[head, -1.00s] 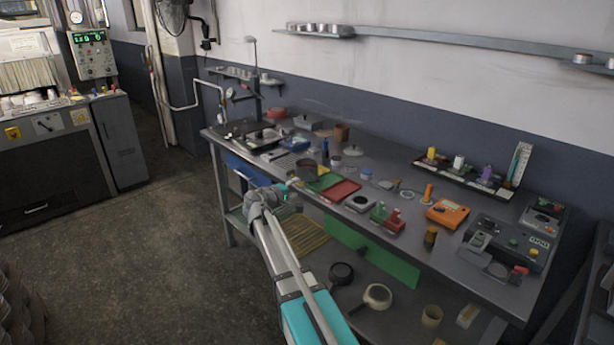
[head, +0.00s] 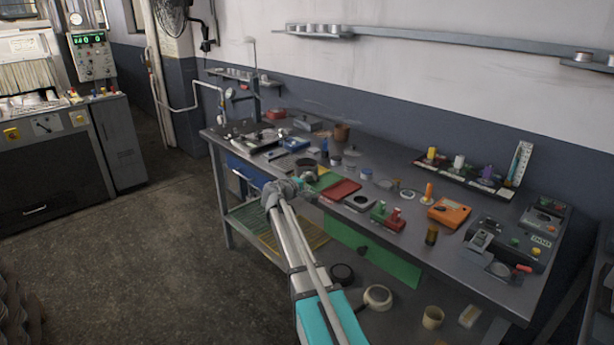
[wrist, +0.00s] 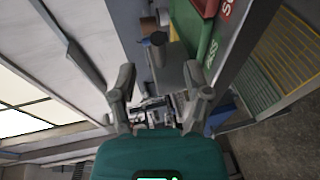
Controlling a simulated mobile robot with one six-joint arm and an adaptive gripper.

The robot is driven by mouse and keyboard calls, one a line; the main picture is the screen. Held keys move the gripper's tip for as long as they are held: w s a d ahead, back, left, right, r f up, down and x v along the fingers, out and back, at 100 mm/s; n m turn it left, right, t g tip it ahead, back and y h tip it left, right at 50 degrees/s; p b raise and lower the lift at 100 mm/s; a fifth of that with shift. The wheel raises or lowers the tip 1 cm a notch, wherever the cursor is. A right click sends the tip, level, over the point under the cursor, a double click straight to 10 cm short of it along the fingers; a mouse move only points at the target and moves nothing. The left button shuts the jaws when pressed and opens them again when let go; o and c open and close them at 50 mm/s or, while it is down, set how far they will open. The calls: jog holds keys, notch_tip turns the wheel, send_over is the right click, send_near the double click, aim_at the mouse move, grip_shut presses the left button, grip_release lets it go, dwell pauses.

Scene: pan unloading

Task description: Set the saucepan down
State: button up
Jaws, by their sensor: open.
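The saucepan (head: 307,169) is a small dark pot on the workbench, at the left end of the green tray (head: 328,180), and looks upright. My gripper (wrist: 160,76) is open in the wrist view, with its two fingers apart. A dark, round-ended bar, probably the saucepan's handle (wrist: 157,48), shows just beyond and between the fingertips; I cannot tell whether they touch it. The green tray is also in the wrist view (wrist: 208,48), right of the bar. In the head view the fingers are too small to make out.
The red tray (head: 341,190) lies to the right of the green one. The workbench (head: 400,175) holds several tools, a scale and an orange box (head: 449,212). The floor to the left is open.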

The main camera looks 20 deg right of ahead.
aim_at(314, 178)
jog(key=shift+w+d, duration=0.1)
dwell(0.3)
jog(key=shift+b+x, duration=0.45)
jog(key=shift+x, duration=2.15)
jog(key=shift+w, duration=0.15)
grip_shut()
